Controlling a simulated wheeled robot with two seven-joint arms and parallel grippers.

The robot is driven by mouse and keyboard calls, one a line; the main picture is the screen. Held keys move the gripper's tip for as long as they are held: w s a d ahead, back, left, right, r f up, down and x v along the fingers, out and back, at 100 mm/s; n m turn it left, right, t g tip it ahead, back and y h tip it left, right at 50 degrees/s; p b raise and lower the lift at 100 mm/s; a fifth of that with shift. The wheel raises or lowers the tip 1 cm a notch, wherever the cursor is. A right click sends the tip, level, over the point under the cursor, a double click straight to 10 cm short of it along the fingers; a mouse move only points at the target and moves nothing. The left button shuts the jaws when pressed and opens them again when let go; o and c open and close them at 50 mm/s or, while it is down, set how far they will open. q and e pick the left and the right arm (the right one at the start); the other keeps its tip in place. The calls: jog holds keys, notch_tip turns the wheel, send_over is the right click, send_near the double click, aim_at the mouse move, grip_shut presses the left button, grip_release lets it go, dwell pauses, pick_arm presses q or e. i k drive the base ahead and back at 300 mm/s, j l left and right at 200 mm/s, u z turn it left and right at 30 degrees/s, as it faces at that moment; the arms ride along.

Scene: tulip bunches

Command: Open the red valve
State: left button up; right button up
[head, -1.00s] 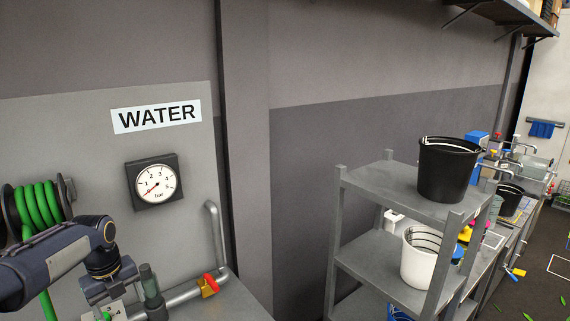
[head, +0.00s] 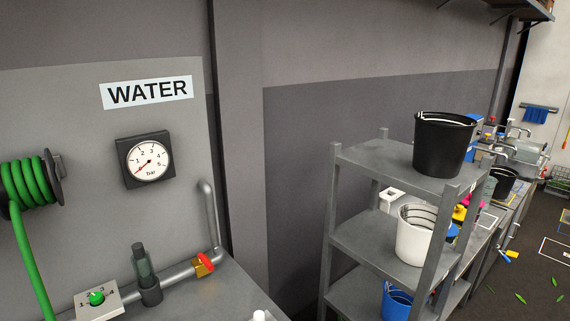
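The red valve (head: 203,264) is a small brass body with a red handle. It sits on the grey pipe (head: 180,275) near the pipe's bend, at the lower left of the head view. A round pressure gauge (head: 149,161) marked "bar" hangs above it, with its red needle pointing to the lower left, near the low end. A "WATER" sign (head: 147,92) is above the gauge. Neither of my grippers is in view.
A green hose reel (head: 30,185) hangs at far left. A grey shelf rack (head: 395,168) with a black bucket (head: 443,143) and white bucket (head: 416,236) stands right.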

aim_at(202, 258)
jog(key=i+u, duration=0.1)
jog(key=u, duration=0.4)
jog(key=i+j+u, duration=0.1)
jog(key=u, duration=0.35)
jog(key=i+u, duration=0.1)
jog(key=u, duration=0.4)
jog(key=i+u, duration=0.1)
jog(key=u, duration=0.4)
